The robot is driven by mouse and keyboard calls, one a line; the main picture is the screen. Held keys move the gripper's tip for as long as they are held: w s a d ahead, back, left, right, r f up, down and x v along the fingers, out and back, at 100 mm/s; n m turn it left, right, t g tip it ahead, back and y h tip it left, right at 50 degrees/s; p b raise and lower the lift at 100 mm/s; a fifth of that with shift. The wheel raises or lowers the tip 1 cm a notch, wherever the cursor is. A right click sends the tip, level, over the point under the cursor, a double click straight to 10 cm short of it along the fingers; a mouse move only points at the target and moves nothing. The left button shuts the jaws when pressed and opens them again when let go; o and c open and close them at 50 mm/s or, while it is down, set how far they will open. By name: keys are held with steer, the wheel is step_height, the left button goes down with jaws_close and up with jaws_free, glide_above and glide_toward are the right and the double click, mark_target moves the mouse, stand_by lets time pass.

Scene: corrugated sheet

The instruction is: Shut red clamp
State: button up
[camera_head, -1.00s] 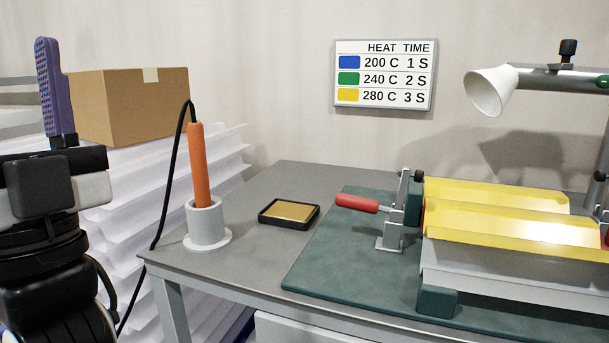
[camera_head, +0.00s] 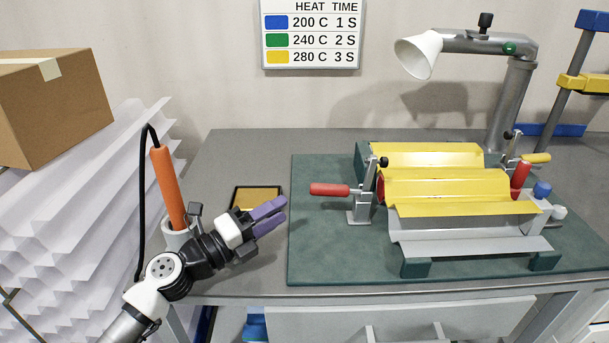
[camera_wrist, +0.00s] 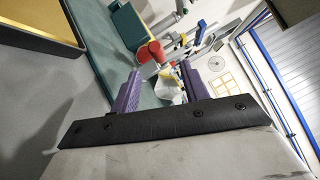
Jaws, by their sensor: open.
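The red clamp (camera_head: 360,205) stands on the green mat at the left end of the yellow corrugated sheet (camera_head: 440,185). Its red handle (camera_head: 330,190) lies about level and points left, toward my gripper. My gripper (camera_head: 284,212) has purple fingers, is open and empty, and is left of and a little nearer than the handle, apart from it. In the wrist view, the red handle (camera_wrist: 150,52) shows beyond the gap between my fingers (camera_wrist: 158,86). The clamp's contact with the sheet is not clear.
The orange iron (camera_head: 168,185) stands in a grey holder, close behind my arm. A black tray with a yellow pad (camera_head: 257,197) lies behind my gripper.

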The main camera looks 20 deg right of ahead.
mark_target(313, 194)
steer(key=shift+f, duration=0.25)
steer(key=shift+d, duration=0.35)
steer(key=p+x, duration=0.3)
steer(key=x, duration=0.8)
steer(key=shift+d, duration=0.2)
steer(key=shift+c, duration=0.5)
jaws_close()
